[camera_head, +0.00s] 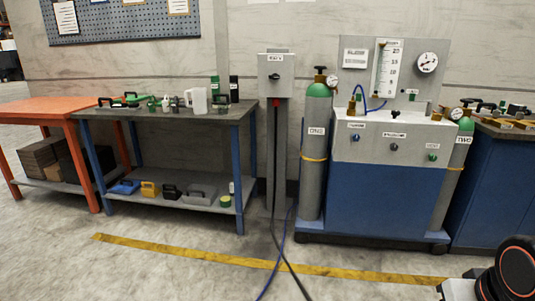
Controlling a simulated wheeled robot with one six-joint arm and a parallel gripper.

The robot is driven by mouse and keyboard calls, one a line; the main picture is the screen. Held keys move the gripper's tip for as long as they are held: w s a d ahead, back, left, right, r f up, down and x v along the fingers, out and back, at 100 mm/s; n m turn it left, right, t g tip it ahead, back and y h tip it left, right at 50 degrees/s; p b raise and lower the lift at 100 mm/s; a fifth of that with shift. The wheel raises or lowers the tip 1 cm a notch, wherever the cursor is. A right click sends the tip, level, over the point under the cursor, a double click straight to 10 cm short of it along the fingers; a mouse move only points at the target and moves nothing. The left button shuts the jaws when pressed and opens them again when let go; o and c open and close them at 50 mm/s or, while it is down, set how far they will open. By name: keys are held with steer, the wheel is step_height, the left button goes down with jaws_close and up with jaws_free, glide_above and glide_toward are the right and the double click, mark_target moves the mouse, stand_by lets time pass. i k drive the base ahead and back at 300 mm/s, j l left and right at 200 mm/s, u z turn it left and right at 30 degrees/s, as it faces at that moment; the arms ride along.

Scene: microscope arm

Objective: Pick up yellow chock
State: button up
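A small yellow object (149,190), which may be the yellow chock, sits on the lower shelf (200,208) of the grey-topped bench (185,112) at the left. It is too small to make out its exact shape. It stands between a blue object (124,187) and a black object (171,191). Part of my arm shows at the bottom right corner, black with an orange ring. My gripper's fingers are not visible, and my arm is far from the yellow object.
A grey box (199,194) shares the lower shelf. An orange bench (42,108) stands left. A wall post (277,130), green-topped cylinder (312,160) and blue-white test cabinet (385,190) stand right. Cables (286,262) cross the floor. Concrete before the bench is mostly clear.

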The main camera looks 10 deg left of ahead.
mark_target(152, 192)
steer(key=i+u, duration=0.3)
steer(key=i, duration=0.25)
steer(key=i+u, duration=0.3)
steer(key=i, duration=0.25)
steer(key=i+l+u, duration=0.3)
steer(key=i, duration=0.25)
steer(key=i+j+u, duration=0.15)
steer(key=i+u, duration=0.3)
steer(key=i, duration=0.2)
steer(key=i+u, duration=0.5)
steer(key=i, duration=0.15)
steer(key=i+l+u, duration=0.45)
steer(key=i, duration=0.15)
